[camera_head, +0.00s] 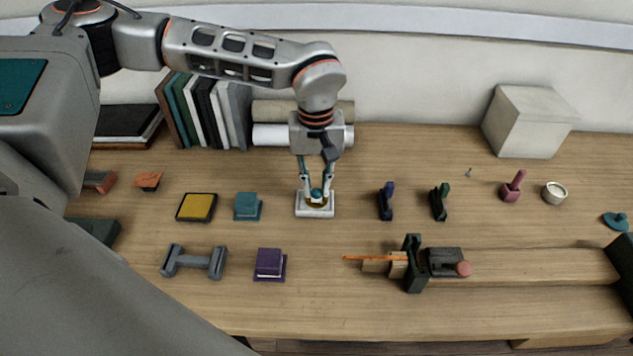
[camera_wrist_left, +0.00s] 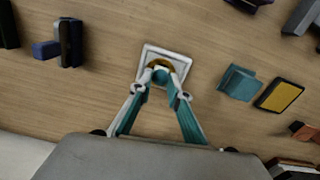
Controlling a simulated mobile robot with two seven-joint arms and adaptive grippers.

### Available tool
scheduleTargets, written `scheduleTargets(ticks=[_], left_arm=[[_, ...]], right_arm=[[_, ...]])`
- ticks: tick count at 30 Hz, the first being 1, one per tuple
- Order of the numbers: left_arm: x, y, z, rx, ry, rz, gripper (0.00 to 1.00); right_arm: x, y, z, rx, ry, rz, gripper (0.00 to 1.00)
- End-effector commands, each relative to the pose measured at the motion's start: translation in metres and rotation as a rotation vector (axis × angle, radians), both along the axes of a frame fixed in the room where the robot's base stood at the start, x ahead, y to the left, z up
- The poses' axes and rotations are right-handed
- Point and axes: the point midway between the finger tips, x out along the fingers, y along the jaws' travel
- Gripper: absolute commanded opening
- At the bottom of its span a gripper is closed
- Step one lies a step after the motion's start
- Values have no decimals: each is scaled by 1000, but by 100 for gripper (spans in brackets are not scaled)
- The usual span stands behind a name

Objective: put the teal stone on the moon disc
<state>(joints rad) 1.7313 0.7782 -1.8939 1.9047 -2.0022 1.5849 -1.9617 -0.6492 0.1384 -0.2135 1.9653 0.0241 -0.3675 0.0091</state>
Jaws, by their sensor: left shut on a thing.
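The teal stone (camera_head: 316,193) is between the fingertips of my left gripper (camera_head: 316,190), which is shut on it. The stone is directly over a brass-coloured disc (camera_head: 312,204) set in a white square base (camera_head: 301,212); I take this for the moon disc. In the left wrist view the gripper (camera_wrist_left: 160,82) covers most of the stone and part of the disc (camera_wrist_left: 158,64), and the white base (camera_wrist_left: 147,57) shows around them. I cannot tell whether the stone touches the disc. My right gripper is not in view.
A teal block (camera_head: 247,205) and a yellow pad (camera_head: 197,207) lie left of the base. A blue-handled stamp (camera_head: 386,202) and a green-handled stamp (camera_head: 439,204) stand to its right. A purple block (camera_head: 269,263) and a clamp (camera_head: 413,265) are nearer the front.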

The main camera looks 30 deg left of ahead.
Motion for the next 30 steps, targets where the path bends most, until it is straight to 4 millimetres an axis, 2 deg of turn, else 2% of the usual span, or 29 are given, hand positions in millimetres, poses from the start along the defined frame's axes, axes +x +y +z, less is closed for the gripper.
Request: scheduleTargets(ticks=[26, 27, 28, 30], left_arm=[[0, 0, -12, -1, 1, 0, 8], [0, 0, -11, 0, 0, 0, 27], [0, 0, -11, 0, 0, 0, 35], [0, 0, -11, 0, 0, 0, 37]], right_arm=[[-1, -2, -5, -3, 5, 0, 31], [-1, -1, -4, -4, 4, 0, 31], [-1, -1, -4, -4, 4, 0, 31], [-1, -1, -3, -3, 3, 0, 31]])
